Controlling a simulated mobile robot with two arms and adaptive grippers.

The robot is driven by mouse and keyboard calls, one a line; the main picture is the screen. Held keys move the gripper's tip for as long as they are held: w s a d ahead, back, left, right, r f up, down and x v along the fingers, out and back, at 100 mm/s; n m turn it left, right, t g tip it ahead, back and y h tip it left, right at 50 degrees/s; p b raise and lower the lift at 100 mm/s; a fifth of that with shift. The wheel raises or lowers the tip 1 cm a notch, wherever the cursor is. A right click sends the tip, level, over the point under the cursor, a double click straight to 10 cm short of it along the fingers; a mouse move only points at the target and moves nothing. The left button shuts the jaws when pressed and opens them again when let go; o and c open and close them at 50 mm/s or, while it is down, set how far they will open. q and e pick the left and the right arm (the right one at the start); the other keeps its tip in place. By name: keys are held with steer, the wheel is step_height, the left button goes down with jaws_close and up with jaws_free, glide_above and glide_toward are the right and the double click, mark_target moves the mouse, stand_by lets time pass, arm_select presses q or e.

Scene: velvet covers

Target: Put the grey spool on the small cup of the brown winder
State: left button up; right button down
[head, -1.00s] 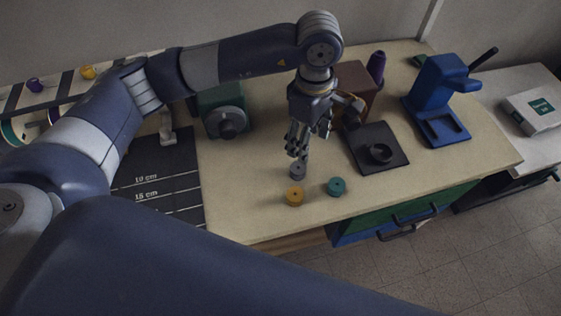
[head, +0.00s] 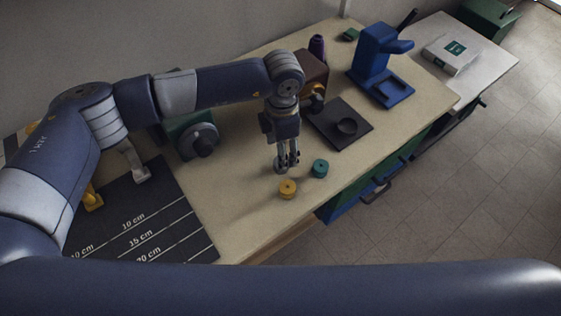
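The grey spool (head: 280,169) is low at the fingertips of my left gripper (head: 286,163), just above or on the table, partly hidden by the fingers. The gripper points down; whether its fingers press on the spool is too small to tell. The brown winder (head: 314,68) stands behind and to the right, partly hidden by my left arm. In front of it is a dark plate (head: 325,116) with a round dark cup (head: 347,127), which looks empty. My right gripper is not in view.
A yellow spool (head: 288,189) and a teal spool (head: 320,168) stand close in front and to the right of my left gripper. A green winder (head: 180,128) is left, a blue device (head: 376,55) back right. A dark measuring mat (head: 160,228) lies at left.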

arm_select(q)
steer(key=f, duration=0.1)
steer(key=f+p, duration=0.1)
steer(key=f, duration=0.1)
steer(key=f+p, duration=0.1)
steer(key=shift+s+a+f, duration=0.1)
steer(key=shift+s+f, duration=0.05)
steer(key=shift+s, duration=0.15)
steer(key=shift+f, duration=0.35)
steer(key=c, duration=0.9)
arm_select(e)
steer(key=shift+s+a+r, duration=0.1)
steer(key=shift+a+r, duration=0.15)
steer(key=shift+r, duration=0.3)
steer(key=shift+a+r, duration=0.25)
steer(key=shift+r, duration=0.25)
arm_select(q)
steer(key=shift+w, duration=0.1)
